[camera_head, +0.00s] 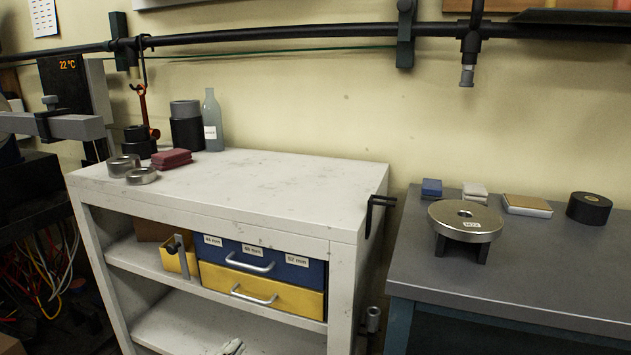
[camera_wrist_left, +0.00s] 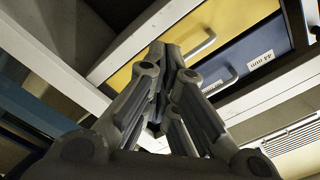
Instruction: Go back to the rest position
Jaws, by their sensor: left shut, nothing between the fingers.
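The blue drawer (camera_head: 262,263) and yellow drawer (camera_head: 262,292) are shut, above the gripper in the head view. In the wrist view the yellow drawer (camera_wrist_left: 150,75) and blue drawer (camera_wrist_left: 255,50) lie beyond the fingertips. My right gripper is not in view.
The white bench (camera_head: 290,185) holds metal rings (camera_head: 124,166), dark red blocks (camera_head: 171,159) and a grey bottle (camera_head: 212,120). A black hook (camera_head: 374,208) sticks out at its right side. A grey table (camera_head: 520,270) at right carries a round metal disc (camera_head: 465,220) on a stand.

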